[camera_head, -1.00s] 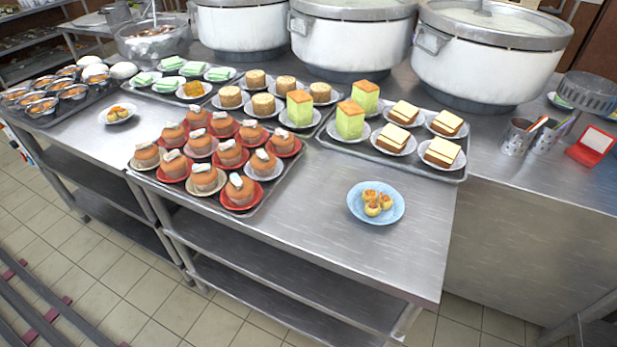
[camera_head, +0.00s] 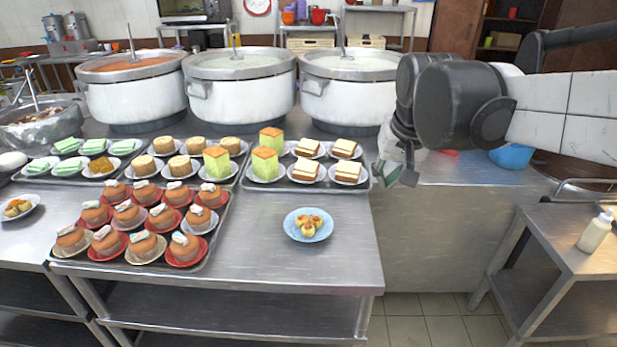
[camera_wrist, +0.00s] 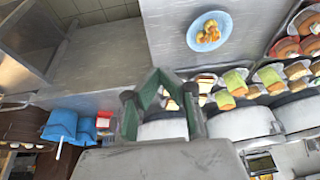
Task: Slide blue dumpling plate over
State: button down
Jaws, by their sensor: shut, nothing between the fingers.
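The blue plate (camera_head: 307,237) holds three small golden dumplings (camera_head: 308,225) and rests near the front right of the steel table (camera_head: 270,262). It also shows at the top of the wrist view (camera_wrist: 209,31). My gripper (camera_head: 401,178) is in the air to the right of the plate and farther back, apart from it. In the wrist view the green-padded fingers (camera_wrist: 157,76) meet at their tips, shut with nothing between them.
A tray of orange cakes on red plates (camera_head: 140,225) lies left of the blue plate. A tray of green and layered cakes (camera_head: 305,184) lies behind it. Large stockpots (camera_head: 240,95) line the back. A bottle (camera_head: 595,232) stands on a side table. Bare steel surrounds the plate's front and right.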

jog(key=w+a+g, duration=0.1)
jog(key=w+a, duration=0.2)
jog(key=w, duration=0.5)
jog(key=g+p, duration=0.3)
send_over(309, 203)
notch_tip(309, 203, down, 16)
jog(key=r, duration=0.1)
notch_tip(309, 203, down, 10)
jog(key=shift+r, duration=0.1)
jog(key=s, duration=0.2)
jog(key=shift+s, duration=0.95)
